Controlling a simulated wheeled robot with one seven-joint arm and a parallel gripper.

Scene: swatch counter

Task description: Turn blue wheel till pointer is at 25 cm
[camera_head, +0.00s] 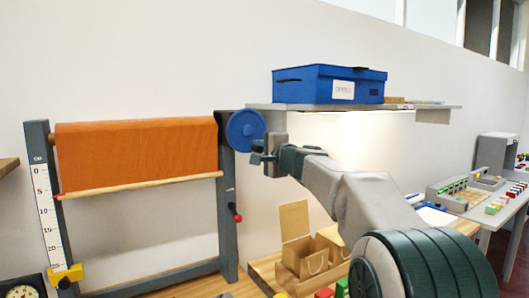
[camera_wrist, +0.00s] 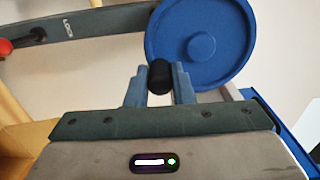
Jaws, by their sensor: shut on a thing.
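The blue wheel (camera_head: 245,131) is at the top right of a grey frame, and its face with a central hub fills the upper middle of the wrist view (camera_wrist: 228,55). My gripper (camera_head: 260,158) is at the wheel's lower rim. In the wrist view its two fingers (camera_wrist: 160,88) are shut on the wheel's black handle (camera_wrist: 160,74). An orange cloth (camera_head: 135,155) hangs from the frame, with a wooden rod along its lower edge. The small red pointer (camera_head: 58,197) at the rod's left end stands between 5 and 10 on the white cm scale (camera_head: 47,215).
A yellow block (camera_head: 67,275) sits low on the scale post near 25. A red-knobbed lever (camera_head: 237,217) is on the right post, by the word LOCK in the wrist view. A shelf with a blue box (camera_head: 329,84) is above right; cardboard boxes (camera_head: 305,250) stand below.

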